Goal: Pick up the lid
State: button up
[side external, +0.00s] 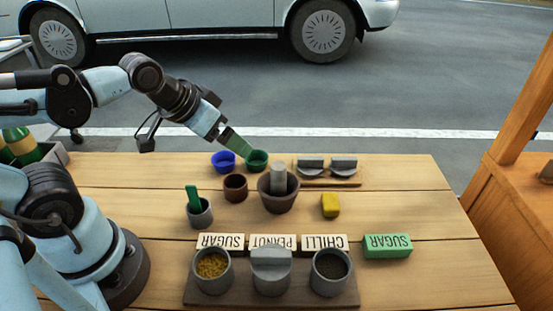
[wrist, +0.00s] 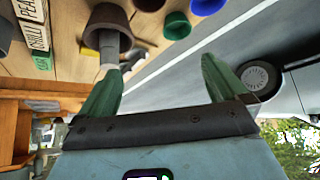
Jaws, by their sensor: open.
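Three grey lids with raised handles show in the side external view. One lid (side external: 271,257) sits on the middle pot of the front row. Two more lids, a left one (side external: 311,163) and a right one (side external: 343,164), lie on a small wooden board (side external: 328,182) at the back right. My gripper (side external: 237,143) has green fingers and is above the green bowl, left of the board and far from the front lid. In the wrist view its fingers (wrist: 160,72) are spread apart with nothing between them.
A brown mortar (side external: 278,202) with a grey pestle (side external: 278,178) stands mid-table. Around it are a blue bowl (side external: 223,163), a green bowl (side external: 257,161), a brown cup (side external: 235,188) and a yellow block (side external: 330,205). Open pots flank the front lid.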

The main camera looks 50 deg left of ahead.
jog(key=w+d+r+m+g, duration=0.3)
jog(key=w+r+m+g, duration=0.15)
jog(key=w, duration=0.55)
jog(key=m+g, duration=0.3)
jog(key=m, duration=0.2)
send_over(311, 158)
jog(key=shift+n, duration=0.25)
jog(key=f, duration=1.1)
jog(key=shift+w+d, duration=0.1)
jog(key=shift+w, duration=0.1)
jog(key=shift+s+f, duration=0.2)
jog(key=shift+f, duration=2.65)
jog(key=c, duration=1.1)
